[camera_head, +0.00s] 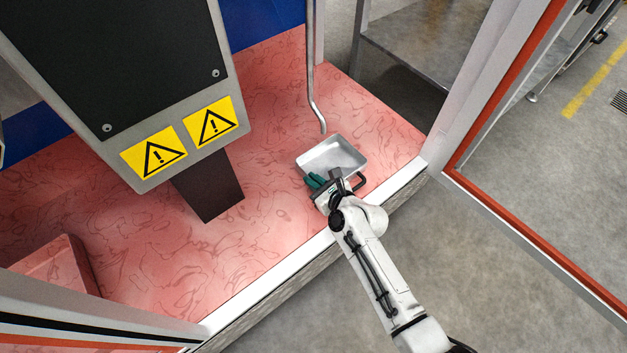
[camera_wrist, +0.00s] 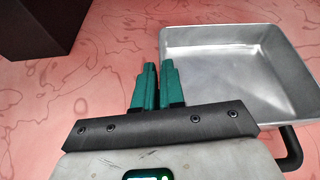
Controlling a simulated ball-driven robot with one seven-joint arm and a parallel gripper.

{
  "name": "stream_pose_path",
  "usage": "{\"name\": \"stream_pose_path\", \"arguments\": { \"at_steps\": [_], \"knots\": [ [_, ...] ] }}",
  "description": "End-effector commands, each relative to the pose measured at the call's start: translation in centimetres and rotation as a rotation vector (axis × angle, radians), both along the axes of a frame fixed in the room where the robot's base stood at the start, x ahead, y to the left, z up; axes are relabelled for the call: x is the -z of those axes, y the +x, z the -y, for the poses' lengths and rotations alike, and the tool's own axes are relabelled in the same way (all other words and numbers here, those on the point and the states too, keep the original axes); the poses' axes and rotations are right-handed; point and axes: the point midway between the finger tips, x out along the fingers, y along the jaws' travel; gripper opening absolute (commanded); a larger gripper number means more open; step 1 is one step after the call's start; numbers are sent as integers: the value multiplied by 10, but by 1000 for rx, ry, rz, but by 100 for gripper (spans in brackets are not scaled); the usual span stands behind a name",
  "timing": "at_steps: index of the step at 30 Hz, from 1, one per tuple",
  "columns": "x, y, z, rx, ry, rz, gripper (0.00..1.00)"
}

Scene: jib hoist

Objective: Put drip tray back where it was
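The drip tray (camera_head: 333,152) is a shallow grey metal pan with a dark handle on its near right side. It is at the right part of the pink marbled surface, close to the white front edge. It also shows at the upper right of the wrist view (camera_wrist: 225,70), with part of its right side cut off. My gripper (camera_head: 313,180) has green fingers at the tray's left wall, near its front corner. In the wrist view the fingers (camera_wrist: 158,64) are close together, with the wall's line running in between. Whether the tray is slightly raised is hard to tell.
A bent grey pipe (camera_head: 312,85) hangs down just behind the tray. A large grey housing with yellow warning signs (camera_head: 154,152) and a dark column (camera_head: 208,190) stand to the left. A red-edged frame (camera_head: 530,230) is at the right. The pink surface (camera_head: 240,250) between is clear.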

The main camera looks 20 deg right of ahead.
Motion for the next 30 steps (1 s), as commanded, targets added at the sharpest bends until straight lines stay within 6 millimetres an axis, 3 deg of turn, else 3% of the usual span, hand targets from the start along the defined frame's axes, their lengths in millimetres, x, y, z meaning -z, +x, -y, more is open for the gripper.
{"name": "stream_pose_path", "arguments": {
  "at_steps": [7,17,30],
  "knots": [
    [0,0,0,0,0,0,33],
    [-4,-4,1,0,1,-1,33],
    [-36,-75,24,3,0,-2,33]
  ]
}}
